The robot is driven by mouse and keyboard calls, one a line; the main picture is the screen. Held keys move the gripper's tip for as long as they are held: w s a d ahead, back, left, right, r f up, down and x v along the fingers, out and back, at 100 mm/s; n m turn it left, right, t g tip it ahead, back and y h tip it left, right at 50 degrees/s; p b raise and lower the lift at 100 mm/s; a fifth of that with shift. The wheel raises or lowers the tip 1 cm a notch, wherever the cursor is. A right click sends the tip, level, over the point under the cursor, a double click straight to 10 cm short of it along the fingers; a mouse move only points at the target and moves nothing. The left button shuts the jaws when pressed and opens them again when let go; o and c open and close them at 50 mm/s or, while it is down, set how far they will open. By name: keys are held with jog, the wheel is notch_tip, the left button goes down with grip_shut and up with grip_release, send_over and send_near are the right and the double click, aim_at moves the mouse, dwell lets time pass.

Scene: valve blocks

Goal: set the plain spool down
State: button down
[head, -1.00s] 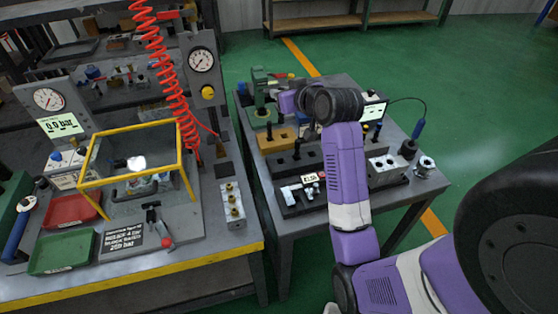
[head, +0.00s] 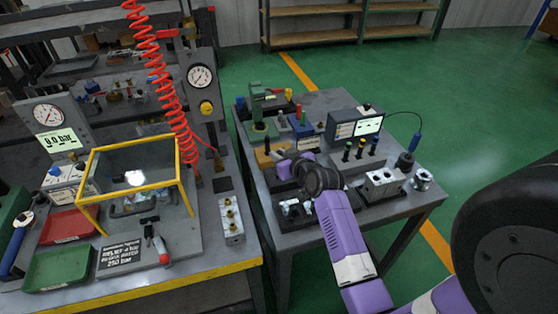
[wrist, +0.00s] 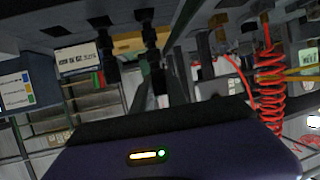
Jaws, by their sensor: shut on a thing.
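My gripper (wrist: 160,82) shows in the wrist view, its two narrow fingers reaching up from the dark purple housing. It is shut on a slender dark piece, which I take for the plain spool (wrist: 158,74); its outline is hard to make out. In the head view my wrist covers the fingers and the spool, over the left half of the right-hand table (head: 262,190). I cannot tell whether the spool touches anything below. Dark upright pegs (wrist: 108,66) and a white printed label (wrist: 77,58) appear close by in the wrist view.
Upright pieces with coloured tops (head: 360,149) stand right of my wrist. A silver valve block (head: 382,185) and a round metal fitting (head: 422,180) sit near the right edge. A screen box (head: 355,127) and a green fixture (head: 259,115) stand behind. The left bench (head: 190,270) is separate.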

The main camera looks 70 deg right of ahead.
jog(key=shift+f, duration=1.2)
jog(key=shift+f, duration=0.1)
jog(key=shift+f, duration=0.15)
jog(key=c, duration=1.3)
grip_release()
jog(key=shift+c, duration=0.2)
